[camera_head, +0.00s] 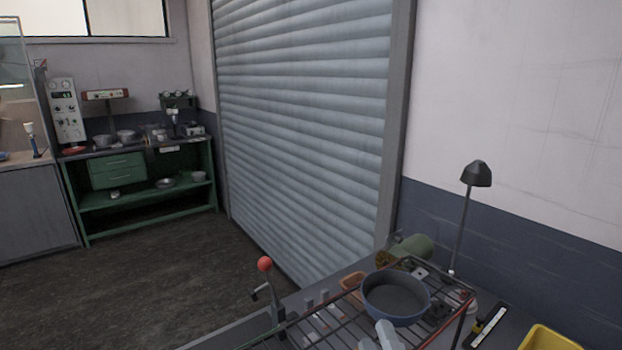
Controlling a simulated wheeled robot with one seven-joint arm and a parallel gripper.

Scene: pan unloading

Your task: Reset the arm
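A blue-grey round pan (397,297) sits on a dark wire rack (345,300) at the lower right. It looks upright and empty. A pale grey piece (388,335) shows just in front of the pan at the bottom edge; I cannot tell if it is the pan's handle or something else. I cannot make out my gripper or its fingers in this view.
The rack stands on a workbench with a red-knobbed lever (265,265), a green rounded machine (412,247), a black lamp (475,175) and a yellow bin (550,338). A green shelf bench (145,185) stands far left. The floor (150,275) between is clear.

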